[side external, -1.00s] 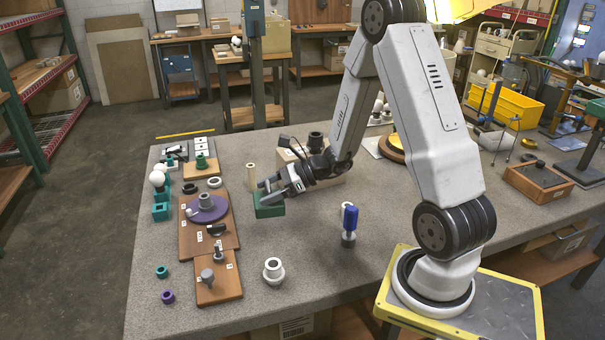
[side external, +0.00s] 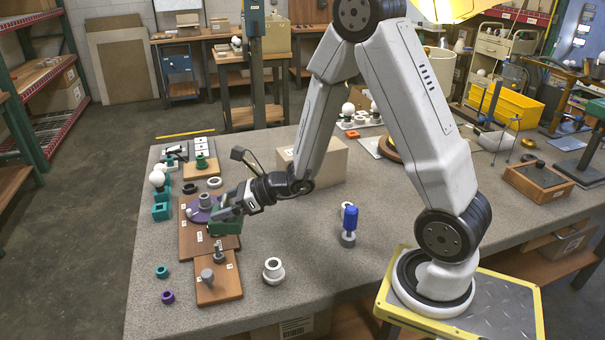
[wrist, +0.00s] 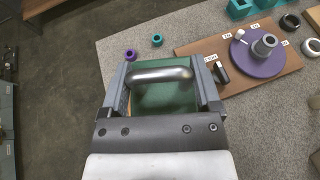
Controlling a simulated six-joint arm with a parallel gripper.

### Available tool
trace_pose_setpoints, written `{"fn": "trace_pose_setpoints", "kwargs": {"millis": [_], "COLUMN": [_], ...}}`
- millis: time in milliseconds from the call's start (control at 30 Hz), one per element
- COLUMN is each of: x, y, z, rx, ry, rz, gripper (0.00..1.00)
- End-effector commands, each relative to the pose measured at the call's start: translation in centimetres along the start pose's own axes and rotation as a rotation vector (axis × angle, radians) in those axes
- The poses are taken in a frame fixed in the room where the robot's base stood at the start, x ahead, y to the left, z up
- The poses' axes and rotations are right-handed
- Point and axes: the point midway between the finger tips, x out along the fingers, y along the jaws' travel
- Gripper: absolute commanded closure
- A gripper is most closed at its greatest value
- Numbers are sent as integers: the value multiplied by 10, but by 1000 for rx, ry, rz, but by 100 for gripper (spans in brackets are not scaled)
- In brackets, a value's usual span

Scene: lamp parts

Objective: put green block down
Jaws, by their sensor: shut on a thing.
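The green block (side external: 227,228) is in my gripper (side external: 226,212), at the wooden board with the purple disc (side external: 190,240). In the wrist view, the green block (wrist: 165,98) has a silver bar handle (wrist: 160,75) across its top. The gripper's two fingers (wrist: 160,84) stand at either side and are shut on the block. The block covers part of the board in the side view. I cannot tell whether its underside touches anything.
The purple disc (wrist: 264,52) with a grey hub is on the board close to the block. A smaller board (side external: 220,288) with grey knobs lies in front. A white fitting (side external: 273,270) and a blue-handled tool (side external: 349,222) stand to the right. Bare table lies between them.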

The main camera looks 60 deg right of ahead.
Motion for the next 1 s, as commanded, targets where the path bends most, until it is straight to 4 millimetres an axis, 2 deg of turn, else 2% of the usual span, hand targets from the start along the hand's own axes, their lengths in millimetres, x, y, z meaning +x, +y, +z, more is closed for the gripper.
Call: {"fn": "trace_pose_setpoints", "kwargs": {"millis": [267, 467, 1000], "x": [0, -1, -16], "y": [-1, -4, -10], "z": [6, 19, 87], "rx": [-3, 0, 47], "ry": [-8, -5, -6], "rz": [-7, -29, -149], "gripper": [100, 100, 100]}}
